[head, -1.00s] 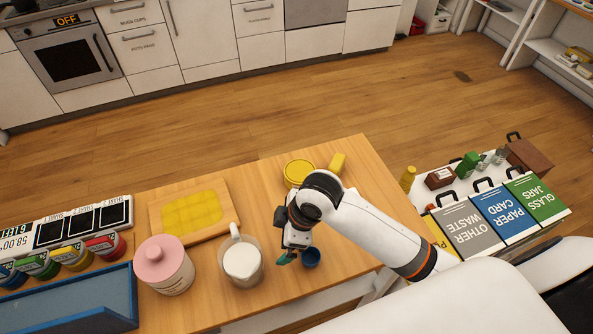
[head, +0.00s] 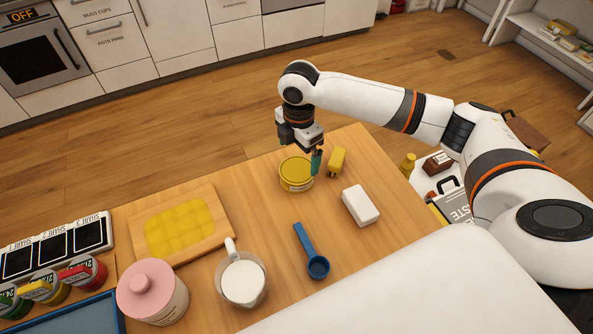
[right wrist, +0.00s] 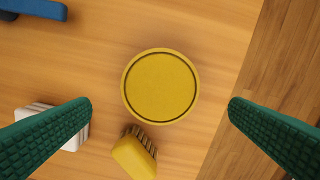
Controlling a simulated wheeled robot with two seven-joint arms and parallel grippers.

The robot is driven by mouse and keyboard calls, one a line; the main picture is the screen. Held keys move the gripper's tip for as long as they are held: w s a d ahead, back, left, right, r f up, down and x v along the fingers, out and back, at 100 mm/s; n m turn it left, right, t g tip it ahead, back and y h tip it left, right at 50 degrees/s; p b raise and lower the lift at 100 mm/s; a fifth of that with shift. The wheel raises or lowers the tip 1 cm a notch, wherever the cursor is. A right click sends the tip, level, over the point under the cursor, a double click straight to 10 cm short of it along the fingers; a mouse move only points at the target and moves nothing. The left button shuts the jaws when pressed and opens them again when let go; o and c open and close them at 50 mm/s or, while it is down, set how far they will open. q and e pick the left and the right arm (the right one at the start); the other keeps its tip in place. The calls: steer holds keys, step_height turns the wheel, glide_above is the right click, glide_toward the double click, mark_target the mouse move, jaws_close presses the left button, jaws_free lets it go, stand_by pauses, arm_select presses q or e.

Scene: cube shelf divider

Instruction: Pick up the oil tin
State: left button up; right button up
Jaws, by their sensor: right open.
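The oil tin appears to be the round yellow tin (head: 296,174) near the far edge of the wooden table. In the right wrist view the tin (right wrist: 160,86) is seen from above, with its round lid fully visible. My right gripper (head: 312,158) is open and empty, pointing down above the tin. Its green fingers are spread on either side of the tin in the wrist view, and the tin looks a little below them. My left gripper is not in view.
A yellow brush (head: 337,161) lies close beside the tin, with a white block (head: 360,206) and a blue spoon (head: 312,251) nearer. A milk jug (head: 243,280), pink-lidded jar (head: 152,291) and yellow-topped board (head: 182,228) stand left. The table edge is close to the tin.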

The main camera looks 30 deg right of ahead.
mark_target(297, 169)
step_height(297, 169, down, 2)
steer(key=shift+f, duration=0.1)
step_height(297, 169, down, 5)
steer(key=shift+a+r+p, duration=0.15)
steer(key=shift+p, duration=0.85)
steer(key=shift+f, duration=0.4)
steer(key=shift+c, duration=0.2)
steer(key=c, duration=1.1)
